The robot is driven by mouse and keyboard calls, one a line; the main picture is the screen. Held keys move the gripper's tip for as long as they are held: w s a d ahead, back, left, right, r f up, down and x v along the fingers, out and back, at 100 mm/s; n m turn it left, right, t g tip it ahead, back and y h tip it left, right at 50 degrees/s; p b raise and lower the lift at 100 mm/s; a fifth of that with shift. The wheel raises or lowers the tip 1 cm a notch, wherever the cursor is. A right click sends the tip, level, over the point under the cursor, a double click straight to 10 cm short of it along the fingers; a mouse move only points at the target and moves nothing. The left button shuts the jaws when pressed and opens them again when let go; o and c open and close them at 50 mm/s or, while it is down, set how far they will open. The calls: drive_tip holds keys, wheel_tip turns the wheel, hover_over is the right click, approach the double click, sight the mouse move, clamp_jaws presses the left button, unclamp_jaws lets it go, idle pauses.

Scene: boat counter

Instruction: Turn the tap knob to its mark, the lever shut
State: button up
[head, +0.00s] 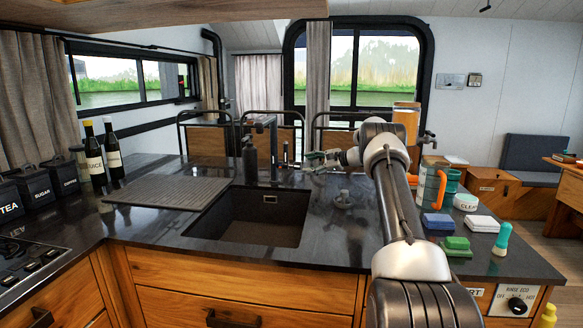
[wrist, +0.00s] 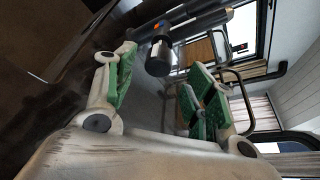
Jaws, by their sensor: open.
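The black tap (head: 271,135) stands behind the sink with its spout reaching forward. A small upright fitting with a red spot (head: 286,152) stands just right of it; I cannot tell whether this is the knob or lever. In the wrist view, a dark bar ends in orange, and a short steel and black cylinder (wrist: 159,57) juts from it. My gripper (head: 310,160) is right of the tap, above the counter. In the wrist view my gripper (wrist: 160,88) has its green-padded fingers apart, with nothing between them. The cylinder lies beyond the fingertips. No mark is readable.
The sink (head: 255,215) lies in front of the tap, with a ribbed drainboard (head: 170,193) to its left. A dark dispenser (head: 250,160) stands close left of the tap. A grey plug-like piece (head: 343,200) is right of the sink.

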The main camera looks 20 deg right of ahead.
sight(297, 166)
drive_tip(key=x, duration=0.6)
drive_tip(key=shift+w+a+f, duration=0.1)
drive_tip(key=shift+w+a, duration=0.1)
drive_tip(key=shift+w, duration=0.05)
drive_tip(key=shift+c, duration=0.4)
drive_tip(key=c, duration=0.9)
